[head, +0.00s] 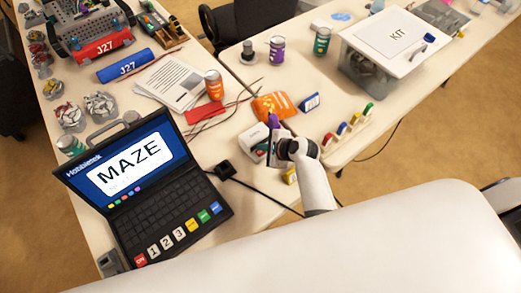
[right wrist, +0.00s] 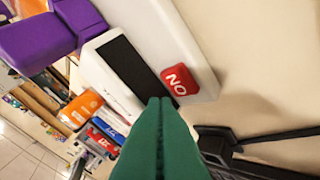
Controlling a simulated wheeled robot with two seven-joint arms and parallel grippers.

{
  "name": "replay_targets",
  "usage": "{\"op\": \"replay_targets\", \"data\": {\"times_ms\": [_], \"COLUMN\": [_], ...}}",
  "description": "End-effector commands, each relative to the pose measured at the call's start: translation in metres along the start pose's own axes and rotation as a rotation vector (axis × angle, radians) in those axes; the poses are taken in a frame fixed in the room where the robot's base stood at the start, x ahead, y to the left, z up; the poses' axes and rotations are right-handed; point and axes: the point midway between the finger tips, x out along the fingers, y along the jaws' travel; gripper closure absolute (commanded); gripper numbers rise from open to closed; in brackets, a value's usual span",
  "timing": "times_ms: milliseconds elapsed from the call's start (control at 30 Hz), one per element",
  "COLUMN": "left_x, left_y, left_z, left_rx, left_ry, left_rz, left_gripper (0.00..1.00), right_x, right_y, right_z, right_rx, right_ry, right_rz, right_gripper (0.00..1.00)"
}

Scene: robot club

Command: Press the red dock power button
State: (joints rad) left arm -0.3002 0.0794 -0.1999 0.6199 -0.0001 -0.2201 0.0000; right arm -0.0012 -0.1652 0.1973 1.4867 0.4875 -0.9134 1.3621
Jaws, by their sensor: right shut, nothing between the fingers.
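The dock (right wrist: 112,62) is a white box with a black slot. A red button (right wrist: 179,80) marked "NO" sits on its face, to the right of the slot in the right wrist view. In the head view the white dock (head: 253,141) stands right of the laptop; I cannot make out its button there. My right gripper (head: 272,148) is at the dock's right side. Its green fingers (right wrist: 160,102) are shut together and empty, with the tips just below the button in the right wrist view. I cannot tell whether they touch the dock. My left gripper is not in view.
An open laptop (head: 150,205) showing "MAZE" stands left of the dock, with a black plug (head: 223,171) and cable between. An orange packet (head: 275,105) lies behind. A purple object (right wrist: 28,40) is close to the dock. A KIT box (head: 375,75) stands back right.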

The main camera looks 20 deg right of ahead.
Motion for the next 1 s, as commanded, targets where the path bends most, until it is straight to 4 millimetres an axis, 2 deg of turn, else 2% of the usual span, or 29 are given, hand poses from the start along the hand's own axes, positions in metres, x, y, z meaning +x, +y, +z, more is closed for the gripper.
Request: {"op": "replay_targets", "data": {"times_ms": [1000], "left_x": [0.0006], "left_y": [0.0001], "left_z": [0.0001], "left_rx": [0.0], "left_ry": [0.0], "left_rz": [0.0], "left_gripper": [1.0], "right_x": [0.0061], "right_y": [-0.0043], "right_z": [0.0047], "right_rx": [-0.001], "right_ry": [0.0], "right_rz": [0.0], "right_gripper": [1.0]}}
